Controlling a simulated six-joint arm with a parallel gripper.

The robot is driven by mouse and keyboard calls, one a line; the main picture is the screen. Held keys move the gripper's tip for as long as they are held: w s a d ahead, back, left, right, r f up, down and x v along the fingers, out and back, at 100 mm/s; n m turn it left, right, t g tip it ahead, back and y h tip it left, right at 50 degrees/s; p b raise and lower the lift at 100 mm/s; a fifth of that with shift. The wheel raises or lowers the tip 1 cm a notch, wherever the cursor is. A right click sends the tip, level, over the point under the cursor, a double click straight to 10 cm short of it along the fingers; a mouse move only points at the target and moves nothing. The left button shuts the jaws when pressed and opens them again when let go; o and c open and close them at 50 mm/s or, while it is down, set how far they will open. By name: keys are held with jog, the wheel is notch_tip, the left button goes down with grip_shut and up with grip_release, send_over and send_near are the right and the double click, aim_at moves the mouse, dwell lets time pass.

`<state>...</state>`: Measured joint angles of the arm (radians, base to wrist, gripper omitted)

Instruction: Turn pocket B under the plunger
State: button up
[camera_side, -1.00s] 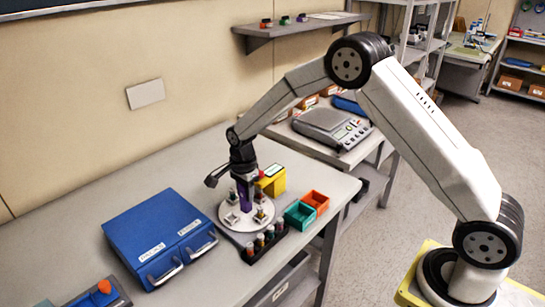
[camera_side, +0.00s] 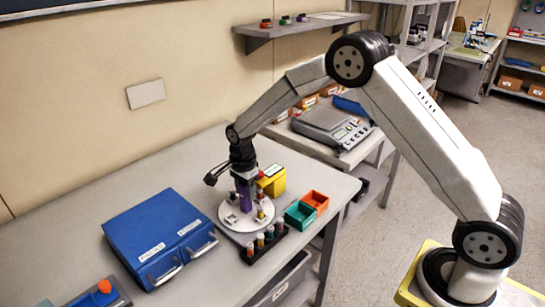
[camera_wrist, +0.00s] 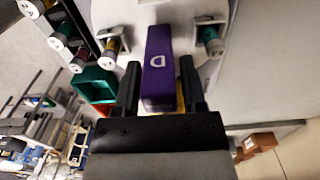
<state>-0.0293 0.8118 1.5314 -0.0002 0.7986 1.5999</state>
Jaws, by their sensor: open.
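A white round turntable (camera_side: 230,222) stands on the bench with small vials in pockets around its rim; part of it shows at the top of the wrist view (camera_wrist: 160,12). A purple block (camera_side: 245,197) stands on it, and in the wrist view this block (camera_wrist: 160,68) carries a letter that looks like D. My gripper (camera_wrist: 158,85) is open, with one finger on each side of the purple block. A dark vial (camera_wrist: 112,48) and a green-capped vial (camera_wrist: 212,40) sit left and right of the block. I cannot pick out pocket B or the plunger.
A rack of several vials (camera_side: 265,246) stands in front of the turntable. Teal (camera_side: 299,214) and orange (camera_side: 316,201) bins and a yellow unit (camera_side: 273,185) are to its right. A blue case (camera_side: 157,230) with handles lies to its left.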

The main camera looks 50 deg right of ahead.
jog(key=shift+r, duration=3.7)
jog(key=shift+s, duration=0.1)
jog(key=s+d+n+t, duration=0.1)
jog(key=s+n+t, duration=0.1)
jog(key=s+n, duration=1.6)
jog(key=s, duration=0.5)
jog(key=shift+d+t, duration=0.25)
jog(key=shift+t, duration=0.05)
